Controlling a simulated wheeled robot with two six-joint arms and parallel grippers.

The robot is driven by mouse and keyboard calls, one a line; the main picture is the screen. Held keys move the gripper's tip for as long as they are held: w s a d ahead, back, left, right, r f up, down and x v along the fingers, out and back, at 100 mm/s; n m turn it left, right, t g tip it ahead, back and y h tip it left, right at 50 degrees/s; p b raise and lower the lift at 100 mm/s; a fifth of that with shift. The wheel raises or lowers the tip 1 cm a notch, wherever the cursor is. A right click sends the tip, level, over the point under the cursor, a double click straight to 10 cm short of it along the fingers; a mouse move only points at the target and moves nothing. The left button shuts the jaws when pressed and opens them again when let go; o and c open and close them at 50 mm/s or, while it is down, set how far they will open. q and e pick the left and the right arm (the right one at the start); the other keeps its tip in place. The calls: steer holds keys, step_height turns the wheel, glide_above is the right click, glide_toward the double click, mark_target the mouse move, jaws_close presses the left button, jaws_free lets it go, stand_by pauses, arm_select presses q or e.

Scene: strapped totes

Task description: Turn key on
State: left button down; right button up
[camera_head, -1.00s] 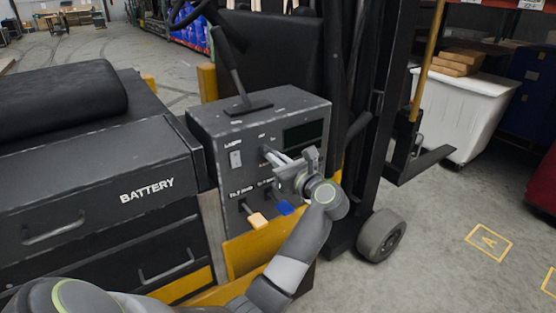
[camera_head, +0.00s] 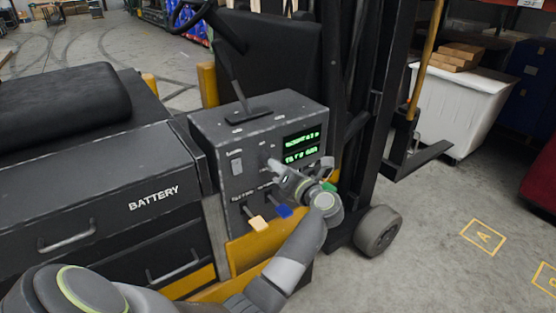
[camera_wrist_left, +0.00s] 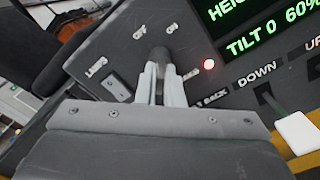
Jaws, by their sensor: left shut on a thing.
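The dark key (camera_wrist_left: 160,56) sits in the control panel (camera_head: 215,150), between the OFF and ON labels in the left wrist view. My left gripper (camera_head: 273,164) reaches the panel face from the lower right. Its two pale fingers are shut on the key, as the left wrist view (camera_wrist_left: 160,84) shows. The panel's display (camera_head: 302,146) is lit with green text, and it reads TILT 0 60% in the left wrist view (camera_wrist_left: 262,38). A red light (camera_wrist_left: 209,64) glows beside the key. My right gripper is not in view.
A light switch (camera_head: 236,165) sits left of the key. A cream lever (camera_head: 257,223) and a blue lever (camera_head: 284,211) stick out below. A tall black lever (camera_head: 238,88) stands on top. The forklift mast (camera_head: 376,120) rises at the right.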

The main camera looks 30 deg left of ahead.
arm_select(q)
steer(key=m+p, duration=0.2)
steer(key=m, duration=0.1)
steer(key=shift+m+p, duration=0.3)
stand_by(0.5)
steer(key=c, duration=1.6)
jaws_free()
steer(key=shift+w, duration=0.1)
steer(key=shift+o, duration=0.2)
steer(key=shift+f, duration=0.1)
